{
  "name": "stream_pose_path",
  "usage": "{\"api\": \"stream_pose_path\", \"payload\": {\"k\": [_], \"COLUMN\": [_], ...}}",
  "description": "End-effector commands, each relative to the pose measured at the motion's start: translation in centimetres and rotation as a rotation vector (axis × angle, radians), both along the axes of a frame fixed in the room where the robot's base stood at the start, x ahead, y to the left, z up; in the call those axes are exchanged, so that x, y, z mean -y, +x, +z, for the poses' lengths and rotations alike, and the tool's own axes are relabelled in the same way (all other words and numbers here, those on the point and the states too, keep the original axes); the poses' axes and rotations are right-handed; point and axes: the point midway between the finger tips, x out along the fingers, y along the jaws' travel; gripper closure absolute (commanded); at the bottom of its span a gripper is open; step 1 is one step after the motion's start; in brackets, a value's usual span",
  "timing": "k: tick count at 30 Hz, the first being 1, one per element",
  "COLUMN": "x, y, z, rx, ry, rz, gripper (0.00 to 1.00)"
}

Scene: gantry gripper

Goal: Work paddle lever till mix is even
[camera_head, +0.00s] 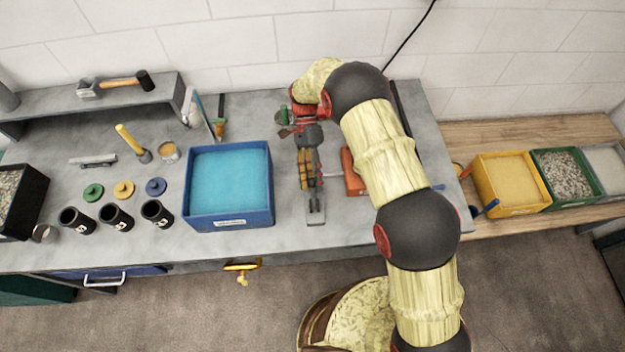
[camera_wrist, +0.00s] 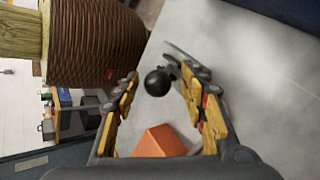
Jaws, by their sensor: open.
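A black ball knob (camera_wrist: 157,82), probably the end of the paddle lever, shows in the wrist view between my open fingers, near their tips. I see a gap on both sides of it, and cannot tell its depth. My gripper (camera_wrist: 160,76) has yellow-brown pads and is open. In the head view my gripper (camera_head: 309,184) hangs low over the bench, above a grey slotted base (camera_head: 316,211). An orange-red block-like part (camera_head: 352,176) stands just right of it, partly behind my arm; an orange part (camera_wrist: 160,142) also shows in the wrist view. The mix is not identifiable.
A blue tub of blue material (camera_head: 229,224) stands left of my gripper. Several black cups (camera_head: 116,217) and coloured lids (camera_head: 124,189) lie farther left. A yellow bin (camera_head: 510,205) and a green bin (camera_head: 567,197) of gravel stand at right. A shelf (camera_head: 140,98) holds a hammer.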

Motion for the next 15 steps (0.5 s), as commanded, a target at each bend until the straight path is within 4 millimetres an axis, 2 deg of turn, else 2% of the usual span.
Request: {"api": "stream_pose_path", "payload": {"k": [5, 15], "x": [-0.3, -1.5], "y": [1.3, 6.5], "z": [1.0, 5.3], "rx": [0.002, 0.004], "ry": [0.001, 0.001], "rz": [-0.001, -0.001], "gripper": [0.57, 0.57]}}
